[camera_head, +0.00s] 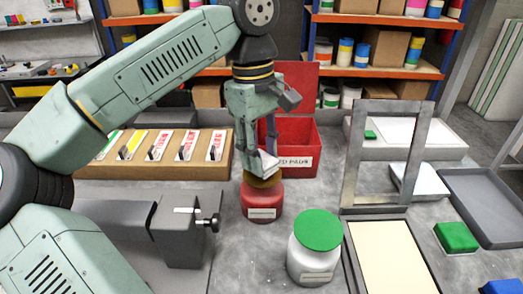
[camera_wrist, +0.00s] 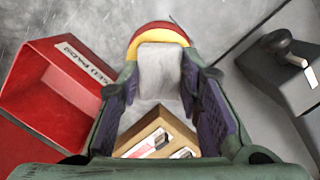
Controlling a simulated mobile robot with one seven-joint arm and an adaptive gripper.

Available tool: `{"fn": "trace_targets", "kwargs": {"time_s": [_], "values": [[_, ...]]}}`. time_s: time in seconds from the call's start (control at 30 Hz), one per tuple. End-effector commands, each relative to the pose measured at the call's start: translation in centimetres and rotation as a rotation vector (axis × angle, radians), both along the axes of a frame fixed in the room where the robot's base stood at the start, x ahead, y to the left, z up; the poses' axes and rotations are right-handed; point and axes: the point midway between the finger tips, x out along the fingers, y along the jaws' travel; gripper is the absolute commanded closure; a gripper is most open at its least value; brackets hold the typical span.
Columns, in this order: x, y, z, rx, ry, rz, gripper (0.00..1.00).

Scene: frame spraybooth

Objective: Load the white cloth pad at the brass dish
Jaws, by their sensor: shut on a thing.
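My gripper (camera_head: 262,152) points down over the red pot (camera_head: 262,204), shut on the white cloth pad (camera_head: 266,165). The brass dish (camera_head: 262,183) tops the red pot, right under the pad. I cannot tell whether the pad touches the dish. In the wrist view, the pad (camera_wrist: 160,70) shows pale grey between the fingers of my gripper (camera_wrist: 160,82). Its far end overlaps the yellowish dish (camera_wrist: 158,36), with the red pot rim (camera_wrist: 158,26) beyond. The pad hides part of the dish.
An open red pads box (camera_head: 295,146) stands close behind the gripper. A wooden rack of labelled cards (camera_head: 150,172) is left; a grey clamp block (camera_head: 182,235) is front left. A green-lidded white jar (camera_head: 315,262) stands front right. A grey upright frame (camera_head: 350,165) is right.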

Motion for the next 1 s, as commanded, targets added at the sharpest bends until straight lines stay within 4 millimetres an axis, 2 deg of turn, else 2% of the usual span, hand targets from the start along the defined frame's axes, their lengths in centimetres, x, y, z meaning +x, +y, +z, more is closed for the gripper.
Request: {"fn": "trace_targets", "kwargs": {"time_s": [1.0], "values": [[0.0,0.0,-1.3,0.0,0.0,0.0,0.9]]}}
